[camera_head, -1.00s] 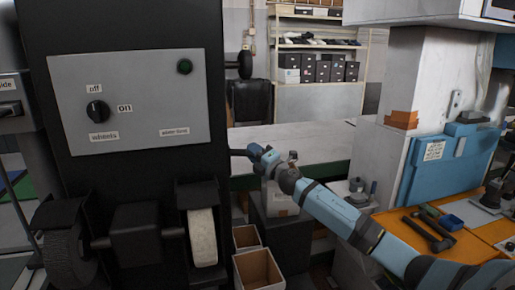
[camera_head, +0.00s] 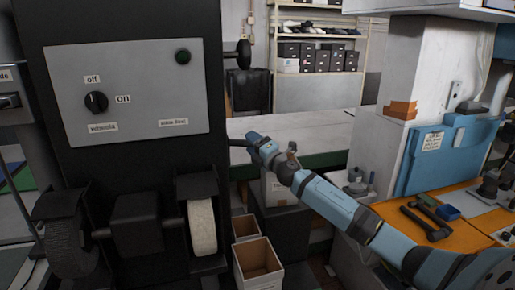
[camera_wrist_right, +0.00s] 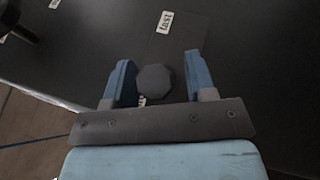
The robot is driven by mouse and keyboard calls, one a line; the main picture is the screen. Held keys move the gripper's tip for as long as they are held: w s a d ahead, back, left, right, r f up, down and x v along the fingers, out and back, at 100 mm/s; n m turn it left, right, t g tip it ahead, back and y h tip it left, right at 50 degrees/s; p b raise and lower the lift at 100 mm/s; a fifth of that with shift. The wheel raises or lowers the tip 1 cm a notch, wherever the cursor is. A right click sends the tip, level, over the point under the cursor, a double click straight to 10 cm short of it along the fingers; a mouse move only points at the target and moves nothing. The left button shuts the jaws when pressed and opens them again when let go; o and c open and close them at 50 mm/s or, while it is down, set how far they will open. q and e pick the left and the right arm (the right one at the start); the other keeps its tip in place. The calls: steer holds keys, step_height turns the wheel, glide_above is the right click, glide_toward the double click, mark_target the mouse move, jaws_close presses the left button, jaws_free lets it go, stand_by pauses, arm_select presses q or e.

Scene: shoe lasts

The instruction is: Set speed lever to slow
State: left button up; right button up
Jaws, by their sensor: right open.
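The black machine (camera_head: 140,20) stands at the left of the head view. My right gripper (camera_head: 247,142) is beside its right side. In the right wrist view my right gripper (camera_wrist_right: 157,65) is open, with its blue fingers on either side of a dark, many-sided knob (camera_wrist_right: 154,80), seen end-on. I take this knob to be the speed lever's end. The fingers look apart from it. A label reading "fast" (camera_wrist_right: 165,22) is on the dark panel above the knob. Another label below the knob is mostly hidden. My left gripper is not in view.
A second dark lever (camera_head: 243,53) sticks out higher on the machine's right side. The grey panel (camera_head: 70,70) has an off/on dial (camera_head: 96,102). Open boxes (camera_head: 258,258) stand below my right arm. An orange bench (camera_head: 465,228) with tools is at the right.

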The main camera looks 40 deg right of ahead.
steer(key=b+v, duration=0.3)
steer(key=v, duration=1)
steer(key=shift+s+b, duration=0.35)
steer(key=shift+s, duration=0.05)
